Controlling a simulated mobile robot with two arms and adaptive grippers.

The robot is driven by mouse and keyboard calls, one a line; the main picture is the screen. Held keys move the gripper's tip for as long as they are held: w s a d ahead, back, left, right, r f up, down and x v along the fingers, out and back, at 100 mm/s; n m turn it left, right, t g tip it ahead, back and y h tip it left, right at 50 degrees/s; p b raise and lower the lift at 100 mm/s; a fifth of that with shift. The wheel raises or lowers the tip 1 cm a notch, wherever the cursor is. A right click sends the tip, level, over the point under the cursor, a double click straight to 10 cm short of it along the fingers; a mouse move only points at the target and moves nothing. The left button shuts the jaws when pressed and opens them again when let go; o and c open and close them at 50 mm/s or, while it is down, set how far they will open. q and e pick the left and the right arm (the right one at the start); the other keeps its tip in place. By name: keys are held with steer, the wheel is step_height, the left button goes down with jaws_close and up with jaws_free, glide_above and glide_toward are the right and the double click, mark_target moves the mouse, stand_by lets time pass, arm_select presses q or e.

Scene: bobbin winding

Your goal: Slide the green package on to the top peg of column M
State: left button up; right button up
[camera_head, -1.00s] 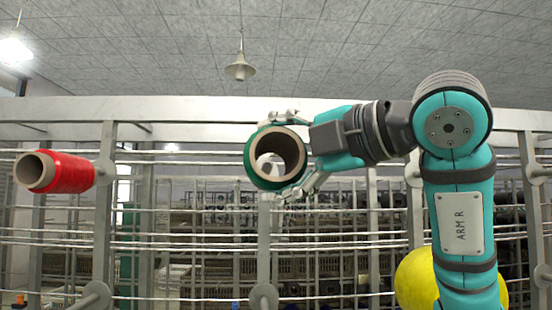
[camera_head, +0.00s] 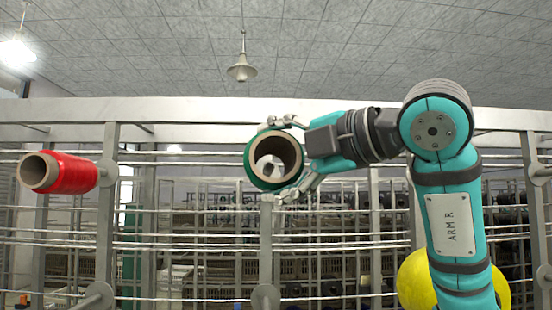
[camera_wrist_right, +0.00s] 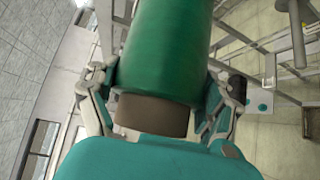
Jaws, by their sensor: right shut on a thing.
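The green package (camera_head: 250,166) is a green-wound tube with a brown core, its open end facing me. It is in front of the upper part of the middle column (camera_head: 265,235). My right gripper (camera_head: 272,160) is shut on it, with fingers above and below in the head view. The right wrist view shows the green winding (camera_wrist_right: 170,45) and brown core (camera_wrist_right: 152,115) between the fingers. A pale grey shape, perhaps the top peg, shows inside the bore; I cannot tell whether the tube is around it. No column letter is readable. My left gripper is out of view.
A red package (camera_head: 70,173) sits on the upper left peg of the rack. Bare lower pegs (camera_head: 265,297) stick out below, also at the left (camera_head: 95,295). A yellow package (camera_head: 415,280) is partly behind my right arm. Horizontal rods cross between the columns.

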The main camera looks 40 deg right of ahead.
steer(key=shift+w+d, duration=0.6)
steer(key=shift+w, duration=0.3)
steer(key=shift+w+d, duration=0.55)
steer(key=shift+w, duration=0.35)
